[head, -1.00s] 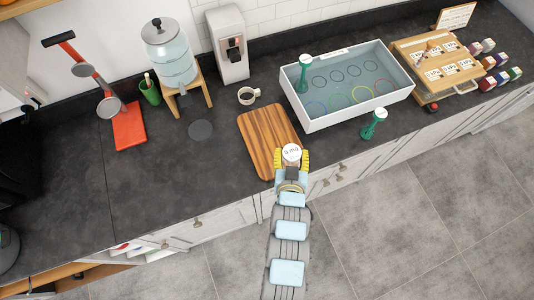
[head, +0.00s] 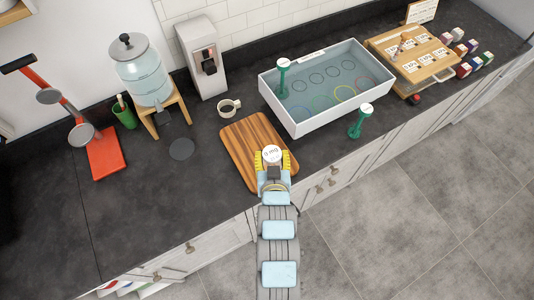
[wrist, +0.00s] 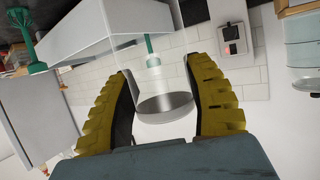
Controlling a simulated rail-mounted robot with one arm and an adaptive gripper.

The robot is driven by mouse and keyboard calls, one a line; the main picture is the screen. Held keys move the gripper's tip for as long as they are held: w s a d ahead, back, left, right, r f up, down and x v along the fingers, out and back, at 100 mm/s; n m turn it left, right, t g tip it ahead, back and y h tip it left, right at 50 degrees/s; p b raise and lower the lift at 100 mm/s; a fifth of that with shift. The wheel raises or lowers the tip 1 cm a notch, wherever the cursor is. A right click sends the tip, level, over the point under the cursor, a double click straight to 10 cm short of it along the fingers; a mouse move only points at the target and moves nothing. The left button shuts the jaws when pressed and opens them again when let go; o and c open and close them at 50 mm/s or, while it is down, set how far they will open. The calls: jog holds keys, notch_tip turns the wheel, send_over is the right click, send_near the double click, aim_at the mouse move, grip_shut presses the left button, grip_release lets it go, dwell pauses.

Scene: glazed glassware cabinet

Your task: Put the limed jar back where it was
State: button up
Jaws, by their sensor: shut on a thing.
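My gripper (head: 273,163) is shut on a clear glass jar with a round white lid (head: 271,153). The lid carries writing ending in "mg"; the figure before it is too small to be sure of. In the head view the jar appears over the right part of the striped wooden board (head: 250,130); its height above it is hard to judge. In the wrist view the see-through jar (wrist: 165,103) sits between the two yellow ribbed fingers. Lime on the glass cannot be made out.
A white-walled tray (head: 296,122) with coloured rings stands right of the board, one green stand (head: 283,80) inside and another (head: 360,122) in front.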

jog(key=shift+w+a+f, duration=0.1)
jog(key=shift+w+f, duration=0.15)
jog(key=shift+w, duration=0.15)
jog(key=w+a+f+p, duration=0.1)
jog(key=w+f+p, duration=0.2)
jog(key=w+f, duration=0.3)
jog(key=shift+w+f+p, duration=0.4)
jog(key=shift+f, duration=1.45)
jog(key=shift+f, duration=0.2)
jog(key=o, duration=1.2)
jog(key=shift+r, duration=0.1)
